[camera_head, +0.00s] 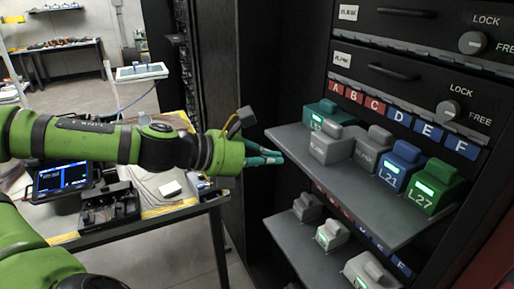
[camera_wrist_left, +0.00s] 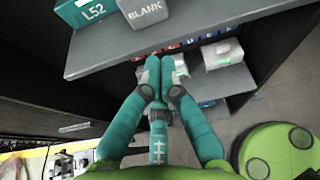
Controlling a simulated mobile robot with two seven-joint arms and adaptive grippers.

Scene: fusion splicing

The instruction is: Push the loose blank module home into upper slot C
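A grey blank module (camera_head: 332,147) on the upper shelf (camera_head: 315,172) sits farther forward than its neighbours. A second grey module (camera_head: 373,150) stands to its right, farther back. A red label C (camera_head: 374,105) is on the strip behind them; I cannot tell exactly which slot each module lines up with. In the left wrist view a grey module marked BLANK (camera_wrist_left: 148,10) shows at the top edge. My left gripper (camera_head: 280,157) has its teal fingers together, empty, just off the shelf's left front edge. The closed fingertips (camera_wrist_left: 160,72) show in the wrist view. My right gripper is out of view.
A teal L52 module (camera_head: 322,114) stands left of the blanks; blue L21 (camera_head: 400,167) and green L27 (camera_head: 433,188) stand right. A lower shelf (camera_head: 290,240) holds several modules. A workbench (camera_head: 150,222) with equipment is at left. LOCK/FREE knobs (camera_head: 447,110) are above.

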